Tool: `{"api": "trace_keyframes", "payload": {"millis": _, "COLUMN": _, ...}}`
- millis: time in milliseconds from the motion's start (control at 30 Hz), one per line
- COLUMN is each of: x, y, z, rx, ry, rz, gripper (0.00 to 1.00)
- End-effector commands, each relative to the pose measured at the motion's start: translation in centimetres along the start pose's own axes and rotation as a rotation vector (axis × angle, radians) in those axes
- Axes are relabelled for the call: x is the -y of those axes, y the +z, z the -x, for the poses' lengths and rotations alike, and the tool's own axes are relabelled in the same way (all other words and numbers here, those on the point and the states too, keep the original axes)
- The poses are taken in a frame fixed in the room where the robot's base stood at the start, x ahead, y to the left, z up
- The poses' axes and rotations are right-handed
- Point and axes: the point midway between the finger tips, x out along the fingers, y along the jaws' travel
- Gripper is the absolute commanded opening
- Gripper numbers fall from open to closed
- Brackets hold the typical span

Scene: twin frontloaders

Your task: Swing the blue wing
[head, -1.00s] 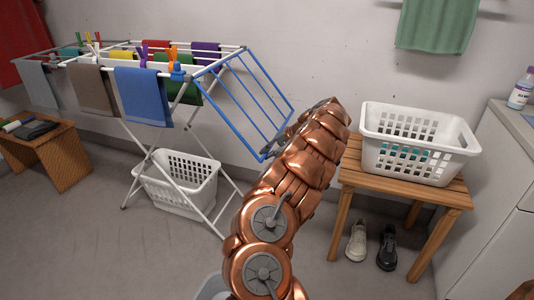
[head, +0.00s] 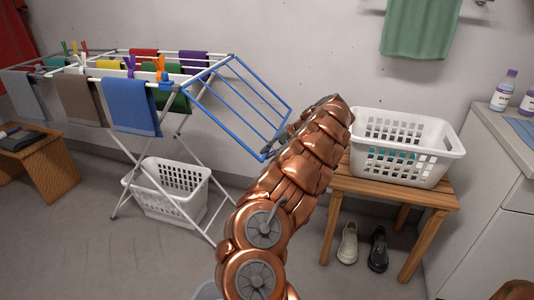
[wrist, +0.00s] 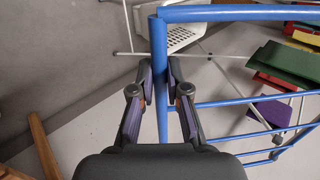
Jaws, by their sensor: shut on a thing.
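The blue wing (head: 240,95) is a barred frame hinged at the right end of the white drying rack (head: 186,122). It slopes down to the right from its hinge. In the wrist view, a blue rail of the wing (wrist: 215,13) runs along the top, and another passes between the purple-padded fingers. My gripper (wrist: 160,85) is shut on that rail, near a corner of the wing. In the head view, my gripper (head: 277,142) is at the wing's lower outer corner, partly hidden behind my copper arm.
A white basket (head: 402,150) stands on a wooden bench (head: 390,190) right of my arm, with shoes below. Another white basket (head: 168,190) is under the rack. Towels and coloured pegs are on the rack. The wall is close behind the wing.

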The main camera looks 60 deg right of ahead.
Motion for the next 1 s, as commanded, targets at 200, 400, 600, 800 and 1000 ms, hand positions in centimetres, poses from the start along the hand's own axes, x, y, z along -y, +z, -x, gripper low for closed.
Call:
{"api": "trace_keyframes", "payload": {"millis": 200, "x": -0.1, "y": -0.1, "z": 0.3, "rx": -0.003, "ry": 0.001, "rz": -0.002, "gripper": 0.0}}
{"api": "trace_keyframes", "payload": {"millis": 400, "x": 0.2, "y": 0.0, "z": 1.7, "rx": -0.001, "ry": 0.001, "rz": -0.002, "gripper": 0.0}}
{"api": "trace_keyframes", "payload": {"millis": 600, "x": 0.6, "y": -0.1, "z": 3.4, "rx": -0.005, "ry": 0.001, "rz": -0.002, "gripper": 0.0}}
{"api": "trace_keyframes", "payload": {"millis": 800, "x": 0.9, "y": -0.1, "z": 5.0, "rx": -0.005, "ry": 0.001, "rz": -0.002, "gripper": 0.0}}
{"api": "trace_keyframes", "payload": {"millis": 1000, "x": 1.2, "y": 0.0, "z": 6.2, "rx": -0.002, "ry": 0.0, "rz": -0.002, "gripper": 0.0}}
